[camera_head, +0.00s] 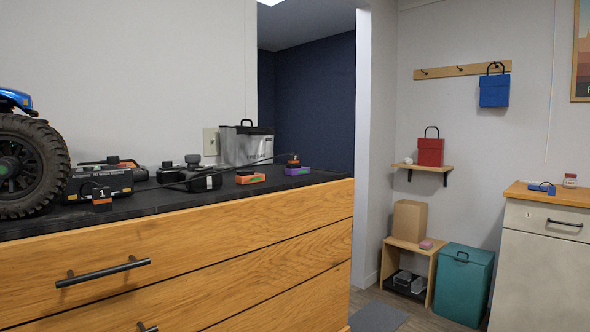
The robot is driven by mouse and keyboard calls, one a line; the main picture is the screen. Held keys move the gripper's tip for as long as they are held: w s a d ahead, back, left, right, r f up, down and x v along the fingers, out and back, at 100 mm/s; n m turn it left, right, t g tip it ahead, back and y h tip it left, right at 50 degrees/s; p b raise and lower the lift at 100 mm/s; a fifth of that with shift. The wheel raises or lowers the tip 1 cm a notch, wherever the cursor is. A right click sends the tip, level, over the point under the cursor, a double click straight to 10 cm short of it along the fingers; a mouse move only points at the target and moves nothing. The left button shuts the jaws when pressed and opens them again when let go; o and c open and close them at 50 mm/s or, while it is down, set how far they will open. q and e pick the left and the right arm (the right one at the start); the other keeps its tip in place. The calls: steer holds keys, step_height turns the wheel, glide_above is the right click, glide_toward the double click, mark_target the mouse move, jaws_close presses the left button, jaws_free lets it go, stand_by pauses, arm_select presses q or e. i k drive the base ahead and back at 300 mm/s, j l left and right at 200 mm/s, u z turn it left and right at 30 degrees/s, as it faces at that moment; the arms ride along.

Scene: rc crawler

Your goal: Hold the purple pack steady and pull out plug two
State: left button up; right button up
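The purple pack (297,171) lies on the dark countertop near its right end. A small dark plug with an orange band (293,161) sits on top of it; I cannot read a number on it. An orange-and-green pack (250,178) lies to its left. A black charger-like box (100,184) stands farther left, with a dark-and-orange plug marked 1 (102,196) at its front. A thin dark cable or rod runs from the black devices towards the purple pack; whether it joins the plug is unclear. Neither of my grippers shows.
Black devices (202,180) crowd the counter's middle. A big-wheeled blue crawler (30,165) stands at the left, and a grey lidded bin (246,146) at the back. Wooden drawers with dark handles (102,271) form the front. A teal bin (464,284) and wooden cubby (410,245) stand across the room.

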mark_target(293, 160)
steer(key=u, duration=0.55)
steer(key=i+l+u, duration=0.45)
steer(key=l, duration=0.25)
steer(key=l+u, duration=0.25)
steer(key=i+l, duration=0.1)
steer(key=l, duration=0.3)
steer(key=i+l+u, duration=0.15)
steer(key=l, duration=0.65)
steer(key=i+l, duration=0.1)
steer(key=l, duration=0.45)
steer(key=i+l, duration=0.15)
steer(key=l, duration=0.35)
steer(key=i+l, duration=0.1)
steer(key=l, duration=0.4)
steer(key=i+l, duration=0.1)
steer(key=l, duration=0.45)
steer(key=i+u, duration=0.05)
